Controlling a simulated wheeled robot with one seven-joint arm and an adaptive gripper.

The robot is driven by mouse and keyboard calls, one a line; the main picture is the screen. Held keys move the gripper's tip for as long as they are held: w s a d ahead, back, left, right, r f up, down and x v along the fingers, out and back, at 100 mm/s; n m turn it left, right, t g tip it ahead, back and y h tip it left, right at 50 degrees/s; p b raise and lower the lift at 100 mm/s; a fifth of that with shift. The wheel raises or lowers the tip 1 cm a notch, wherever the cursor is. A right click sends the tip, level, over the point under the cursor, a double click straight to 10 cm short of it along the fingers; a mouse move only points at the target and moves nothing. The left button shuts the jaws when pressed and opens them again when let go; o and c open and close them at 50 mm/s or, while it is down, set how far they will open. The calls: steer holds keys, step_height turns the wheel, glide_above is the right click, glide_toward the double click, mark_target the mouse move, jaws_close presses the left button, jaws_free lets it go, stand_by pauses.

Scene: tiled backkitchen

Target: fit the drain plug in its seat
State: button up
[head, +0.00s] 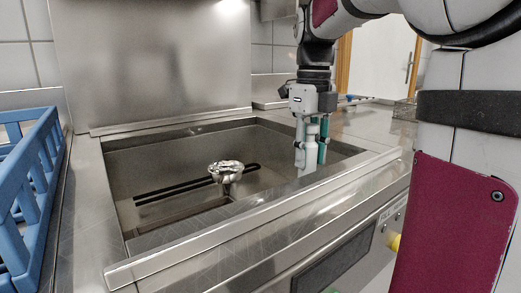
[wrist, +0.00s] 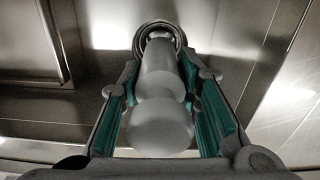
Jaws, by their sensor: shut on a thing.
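In the wrist view the plug (wrist: 158,100) has a rounded near end and a narrower far part. My gripper (head: 313,145) is shut on it, with teal pads on both sides; the fingers also show in the wrist view (wrist: 160,85). A dark round ring with a shiny rim (wrist: 146,31), seemingly the seat, lies behind the plug's far end. The plug covers most of its opening. I cannot tell whether the tip is inside the ring or above it.
The steel sink basin (head: 160,165) has a raised rim and a slotted floor. A shiny round metal fitting (head: 226,167) stands inside it. A blue crate (head: 28,185) stands at the left. A steel back panel (head: 150,60) rises behind.

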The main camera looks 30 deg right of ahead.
steer(key=shift+f+b, duration=1.25)
steer(key=shift+f, duration=1.55)
stand_by(1.3)
steer(key=o, duration=1.8)
steer(key=shift+r, duration=0.15)
steer(key=shift+r+p, duration=3.9)
steer(key=shift+p, duration=0.15)
